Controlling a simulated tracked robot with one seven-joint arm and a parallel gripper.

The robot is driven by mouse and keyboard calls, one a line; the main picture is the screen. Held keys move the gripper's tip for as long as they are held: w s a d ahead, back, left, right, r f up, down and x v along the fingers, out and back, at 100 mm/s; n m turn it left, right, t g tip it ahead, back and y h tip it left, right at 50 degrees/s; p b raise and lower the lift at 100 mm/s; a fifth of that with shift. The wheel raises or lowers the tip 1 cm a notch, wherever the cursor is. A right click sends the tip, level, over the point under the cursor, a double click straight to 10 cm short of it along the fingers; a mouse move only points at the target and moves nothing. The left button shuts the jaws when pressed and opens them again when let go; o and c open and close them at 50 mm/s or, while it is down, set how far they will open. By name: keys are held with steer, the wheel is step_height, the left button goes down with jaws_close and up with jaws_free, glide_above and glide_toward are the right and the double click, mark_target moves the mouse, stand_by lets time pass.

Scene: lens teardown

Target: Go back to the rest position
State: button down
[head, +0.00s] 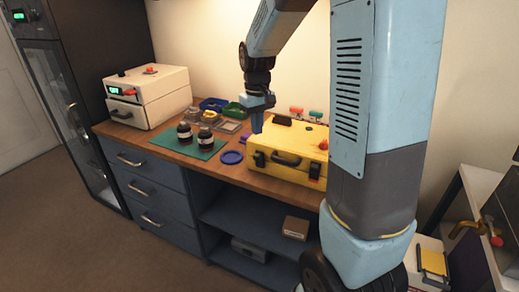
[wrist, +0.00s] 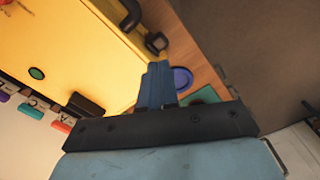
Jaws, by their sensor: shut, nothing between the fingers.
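My gripper (head: 257,122) is shut and empty. In the head view it points down at the left edge of the yellow case (head: 285,139), above the wooden bench. In the wrist view the shut blue fingers (wrist: 154,82) show against the yellow case (wrist: 62,45) and the bench top. I cannot tell whether the fingertips touch the case. My blue arm comes down to the gripper from the upper middle of the head view.
A blue ring dish (head: 231,157) lies left of the case. Two dark lens parts (head: 205,138) stand on a green mat (head: 207,153). Green (head: 232,110) and blue (head: 212,103) bins are at the back. A white box unit (head: 150,95) stands at the left end.

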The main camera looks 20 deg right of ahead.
steer(key=s+r+m+t, duration=0.1)
steer(key=s+r, duration=0.3)
steer(key=s, duration=0.4)
steer(key=s+r+m+t, duration=0.1)
steer(key=s+r, duration=0.3)
steer(key=s, duration=0.4)
steer(key=s+r+m+t, duration=0.1)
steer(key=s+r+t, duration=0.2)
steer(key=s+r, duration=0.2)
steer(key=s, duration=0.3)
steer(key=shift+d+t, duration=0.3)
